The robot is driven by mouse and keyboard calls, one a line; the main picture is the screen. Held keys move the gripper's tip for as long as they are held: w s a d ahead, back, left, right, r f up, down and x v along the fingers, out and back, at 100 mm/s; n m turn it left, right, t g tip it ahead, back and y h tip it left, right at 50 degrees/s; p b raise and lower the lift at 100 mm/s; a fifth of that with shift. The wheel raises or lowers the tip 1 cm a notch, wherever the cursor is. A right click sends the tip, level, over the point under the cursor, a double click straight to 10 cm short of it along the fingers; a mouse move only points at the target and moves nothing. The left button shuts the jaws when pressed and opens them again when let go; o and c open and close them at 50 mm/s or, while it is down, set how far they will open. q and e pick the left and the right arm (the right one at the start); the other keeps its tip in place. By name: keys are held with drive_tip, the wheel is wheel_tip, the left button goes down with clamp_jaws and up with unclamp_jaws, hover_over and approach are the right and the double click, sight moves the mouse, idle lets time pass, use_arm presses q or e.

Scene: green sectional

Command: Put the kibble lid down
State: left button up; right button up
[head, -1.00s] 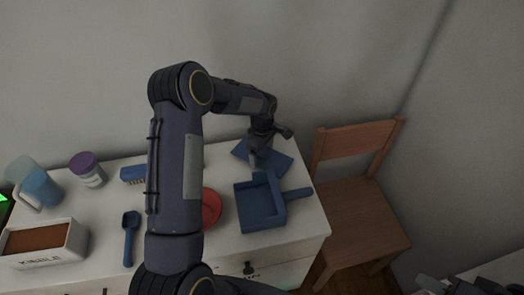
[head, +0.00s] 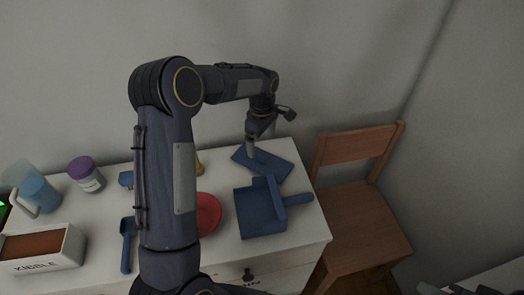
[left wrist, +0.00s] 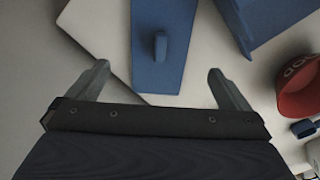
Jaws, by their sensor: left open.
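The kibble lid (head: 272,168) is a flat blue panel lying on the white cabinet top near its back right corner. In the left wrist view the lid (left wrist: 178,70) shows its small raised knob (left wrist: 160,46). My left gripper (head: 268,150) is above the lid, pointing down, open and empty. In the left wrist view its two fingertips (left wrist: 158,75) are wide apart, with the lid between and beyond them, not gripped. The kibble box (head: 68,248), open and full of brown kibble, stands at the front left. Grey parts at the lower right edge may be my right gripper (head: 462,289).
A blue dustpan (head: 262,215) lies just in front of the lid. A red bowl (head: 208,214), a blue scoop (head: 127,243), a purple-capped jar (head: 86,175) and a blue jug (head: 40,192) share the cabinet top. A wooden chair (head: 358,205) stands to the right.

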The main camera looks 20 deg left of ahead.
use_arm(q)
drive_tip(key=s+r+m+t+h, duration=0.25)
drive_tip(key=s+r+m, duration=0.45)
drive_tip(key=s+r, duration=0.75)
drive_tip(key=s+d+f+m+t, duration=0.1)
drive_tip(key=s+d+m, duration=0.2)
drive_tip(key=s, duration=0.6)
drive_tip(key=s+d+f+m+t+h, duration=0.1)
drive_tip(key=s+d+m+t, duration=0.1)
drive_tip(key=s, duration=0.7)
drive_tip(key=d+m, duration=0.1)
drive_tip(key=m, duration=0.1)
drive_tip(key=shift+d+f+m, duration=0.2)
drive_tip(key=shift+f+m, duration=0.15)
drive_tip(key=shift+m, duration=0.05)
drive_tip(key=shift+c, duration=0.4)
